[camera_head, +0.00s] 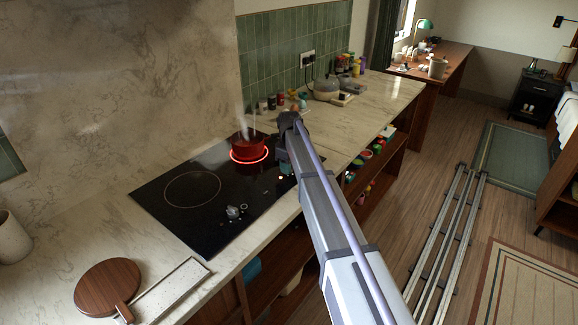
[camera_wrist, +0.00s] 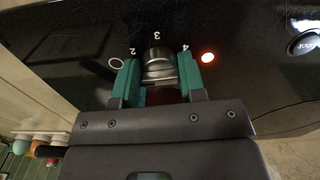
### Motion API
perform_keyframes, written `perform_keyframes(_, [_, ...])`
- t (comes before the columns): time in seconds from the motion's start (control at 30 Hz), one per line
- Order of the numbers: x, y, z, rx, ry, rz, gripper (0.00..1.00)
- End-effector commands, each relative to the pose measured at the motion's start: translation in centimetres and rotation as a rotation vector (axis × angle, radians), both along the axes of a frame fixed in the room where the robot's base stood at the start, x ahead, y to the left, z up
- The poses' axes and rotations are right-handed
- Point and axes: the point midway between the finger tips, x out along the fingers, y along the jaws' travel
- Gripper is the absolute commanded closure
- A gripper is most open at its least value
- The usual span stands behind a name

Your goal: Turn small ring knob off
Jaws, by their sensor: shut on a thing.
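The small ring knob (camera_wrist: 158,56), a dark and silver dial, sits on the black cooktop (camera_wrist: 240,90) in the wrist view. The numbers 2, 3 and 4 show around it. My gripper (camera_wrist: 160,76) has its green fingers on either side of the knob and is shut on it. In the head view my arm hides the knob. A red pot (camera_head: 243,146) stands on a cooking ring (camera_head: 262,157) that glows red. Steam rises above it.
A second knob (camera_head: 233,212) is on the cooktop's front, and also at the wrist view's right edge (camera_wrist: 305,43). The larger ring (camera_head: 192,189) is dark and bare. Jars (camera_head: 272,102) stand behind the pot. A round wooden board (camera_head: 107,287) lies at the front left.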

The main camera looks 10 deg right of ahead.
Motion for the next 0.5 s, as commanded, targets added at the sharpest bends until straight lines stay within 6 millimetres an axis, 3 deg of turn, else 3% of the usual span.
perform_keyframes(0.5, [-0.06, -0.01, -0.03, 0.000, 0.001, 0.489, 0.86])
